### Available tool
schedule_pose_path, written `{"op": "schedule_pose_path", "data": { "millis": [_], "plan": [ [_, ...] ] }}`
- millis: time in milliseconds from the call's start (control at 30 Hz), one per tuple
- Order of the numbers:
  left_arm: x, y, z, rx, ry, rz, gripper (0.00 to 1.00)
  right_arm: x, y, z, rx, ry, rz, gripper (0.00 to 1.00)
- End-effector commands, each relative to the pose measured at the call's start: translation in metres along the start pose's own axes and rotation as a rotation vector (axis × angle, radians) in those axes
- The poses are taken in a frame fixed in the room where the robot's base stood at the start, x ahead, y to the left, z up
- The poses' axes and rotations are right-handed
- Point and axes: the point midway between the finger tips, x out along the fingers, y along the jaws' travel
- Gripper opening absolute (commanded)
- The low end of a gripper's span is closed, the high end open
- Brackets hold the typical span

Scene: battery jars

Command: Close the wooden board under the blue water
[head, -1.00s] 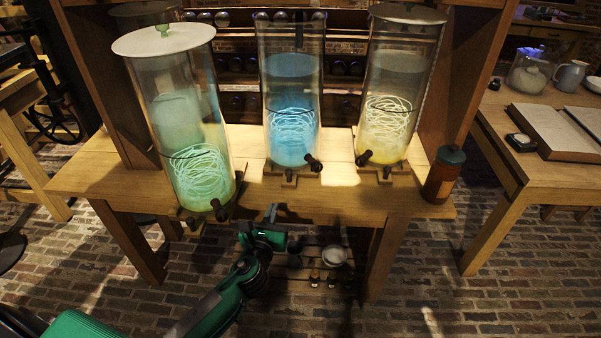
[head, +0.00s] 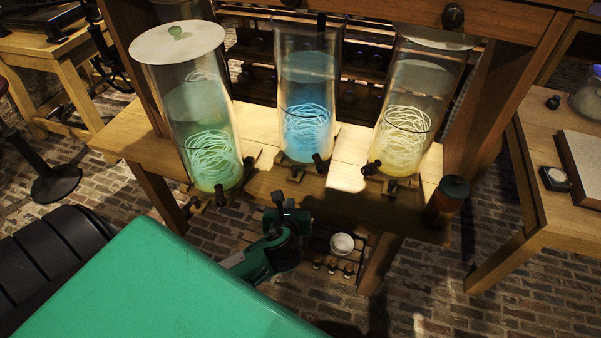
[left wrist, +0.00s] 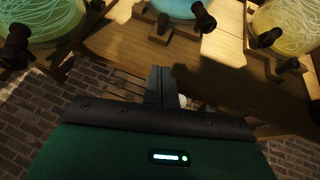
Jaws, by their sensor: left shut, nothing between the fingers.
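The jar of blue water (head: 306,105) stands in the middle of the wooden table, between the green jar and the yellow jar. A black tap sticks out at its base. A small wooden piece (head: 297,170) with a dark knob juts out below the blue jar; it also shows in the left wrist view (left wrist: 172,36). My left gripper (head: 281,194) is just in front of the table's front edge, below the blue jar. Its fingers (left wrist: 160,84) are shut and empty, apart from the wooden piece. My right gripper is not in view.
The green jar (head: 205,130) stands left and the yellow jar (head: 408,115) right. A dark bottle (head: 447,203) is at the table's right end. A low rack with a white bowl (head: 342,243) is under the table. Another table (head: 560,210) stands at right.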

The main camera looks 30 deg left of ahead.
Motion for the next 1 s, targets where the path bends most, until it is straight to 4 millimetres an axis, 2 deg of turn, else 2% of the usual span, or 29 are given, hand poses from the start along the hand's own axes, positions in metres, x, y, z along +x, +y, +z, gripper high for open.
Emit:
{"op": "schedule_pose_path", "data": {
  "millis": [167, 533, 600, 800, 1000],
  "plan": [
    [0.022, 0.000, 0.000, 0.000, -0.002, 0.002, 0.00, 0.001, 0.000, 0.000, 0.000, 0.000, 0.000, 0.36],
    [0.100, 0.000, 0.001, -0.002, -0.002, 0.001, 0.00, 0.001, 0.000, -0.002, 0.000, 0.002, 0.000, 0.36],
    [0.109, 0.000, 0.008, -0.003, -0.003, 0.001, 0.00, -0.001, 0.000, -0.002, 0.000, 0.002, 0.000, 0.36],
    [0.128, 0.000, 0.019, -0.001, -0.002, 0.000, 0.00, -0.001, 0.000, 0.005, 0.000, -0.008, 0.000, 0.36],
    [0.132, 0.000, 0.021, -0.001, -0.001, -0.002, 0.00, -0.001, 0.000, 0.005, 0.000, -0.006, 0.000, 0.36]
  ]
}}
